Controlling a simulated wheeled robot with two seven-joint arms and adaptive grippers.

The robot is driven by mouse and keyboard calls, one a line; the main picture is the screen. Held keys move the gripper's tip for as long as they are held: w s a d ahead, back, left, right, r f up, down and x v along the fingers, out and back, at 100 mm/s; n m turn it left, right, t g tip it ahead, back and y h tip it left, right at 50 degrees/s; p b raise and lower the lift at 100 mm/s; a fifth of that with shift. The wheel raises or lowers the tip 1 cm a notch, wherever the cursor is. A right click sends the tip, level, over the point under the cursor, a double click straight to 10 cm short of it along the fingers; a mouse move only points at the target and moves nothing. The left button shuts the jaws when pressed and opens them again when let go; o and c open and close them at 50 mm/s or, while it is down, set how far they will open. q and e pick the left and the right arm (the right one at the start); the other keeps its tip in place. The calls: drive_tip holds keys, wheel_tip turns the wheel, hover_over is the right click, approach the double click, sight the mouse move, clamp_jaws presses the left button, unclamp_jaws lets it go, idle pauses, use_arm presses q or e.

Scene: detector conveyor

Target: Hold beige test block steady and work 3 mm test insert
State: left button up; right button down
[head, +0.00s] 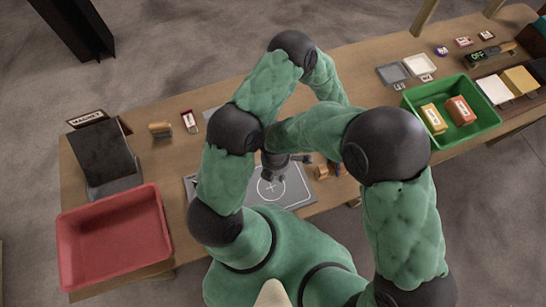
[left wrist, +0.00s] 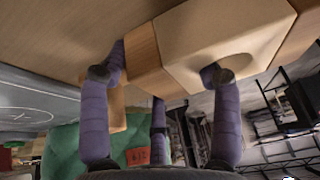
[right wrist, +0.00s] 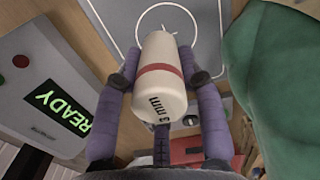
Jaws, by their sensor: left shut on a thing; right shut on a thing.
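The beige test block (left wrist: 240,30) fills the upper part of the left wrist view, with a rounded recess in its face. A browner wood-coloured part adjoins it. My left gripper (left wrist: 158,76) is shut on the block, its purple fingers on either side. In the head view a small tan part of the block (head: 322,172) shows just right of the grey mat. The 3 mm test insert (right wrist: 162,95) is a white cylinder with a red band and "3 mm" lettering. My right gripper (right wrist: 160,78) is shut on it. I cannot tell whether insert and block touch.
The grey mat (head: 298,197) with a circle and cross lies below my arms. A panel reading READY (right wrist: 60,110) stands beside the right gripper. A red bin (head: 110,250) is at the left, a green tray (head: 480,130) at the right. My arms hide the table's middle.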

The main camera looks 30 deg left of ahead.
approach(277, 184)
wheel_tip(277, 184, down, 5)
drive_tip(key=shift+f, duration=0.1)
idle(0.4)
drive_tip(key=c, duration=0.8)
unclamp_jaws()
